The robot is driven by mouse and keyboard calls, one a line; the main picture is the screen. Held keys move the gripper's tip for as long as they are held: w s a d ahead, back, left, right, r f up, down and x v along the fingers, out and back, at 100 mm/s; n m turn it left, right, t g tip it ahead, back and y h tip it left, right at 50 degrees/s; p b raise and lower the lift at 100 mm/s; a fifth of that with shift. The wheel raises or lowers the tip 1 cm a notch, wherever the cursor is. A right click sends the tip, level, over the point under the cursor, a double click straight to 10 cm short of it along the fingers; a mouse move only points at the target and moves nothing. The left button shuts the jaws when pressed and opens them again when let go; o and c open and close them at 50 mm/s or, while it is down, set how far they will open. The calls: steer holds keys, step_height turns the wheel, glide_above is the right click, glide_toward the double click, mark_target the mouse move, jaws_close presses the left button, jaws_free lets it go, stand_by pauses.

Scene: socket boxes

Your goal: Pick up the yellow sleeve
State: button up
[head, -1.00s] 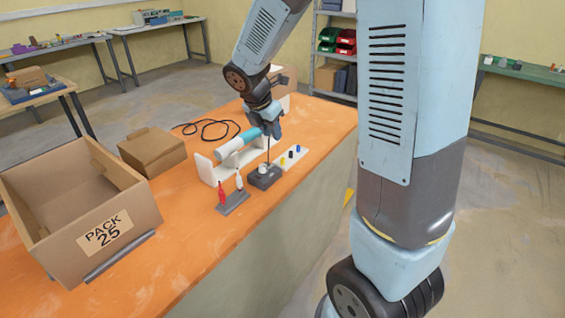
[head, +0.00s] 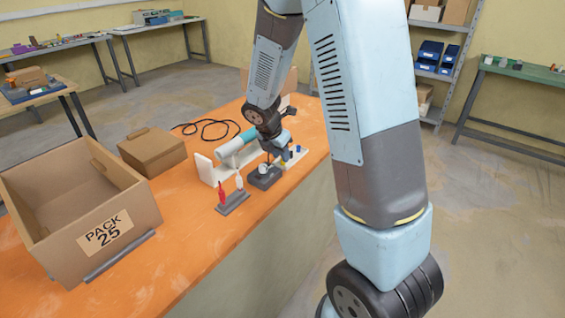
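A small white strip (head: 292,160) on the orange bench carries small coloured pieces. A tiny yellow spot, which looks like the yellow sleeve (head: 283,163), shows at the strip's near end, just below my gripper (head: 279,157). My gripper points down over the strip and covers much of it. The fingertips are too small and too hidden to tell whether they are open, shut, or touching the sleeve. A small blue patch (head: 298,148) shows beside the gripper; I cannot tell whether it is a piece or part of the gripper.
A dark block with a white-topped piece (head: 264,178) stands just left of the strip. A grey holder (head: 233,203) bears red and white bottles. A white stand (head: 206,169) holds a blue-and-white cylinder (head: 237,145). An open carton (head: 75,207), a closed box (head: 152,151) and a black cable (head: 206,128) lie further left.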

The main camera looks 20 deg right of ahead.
steer(key=shift+x, duration=1.05)
steer(key=shift+c, duration=0.2)
jaws_close()
steer(key=shift+r, duration=0.15)
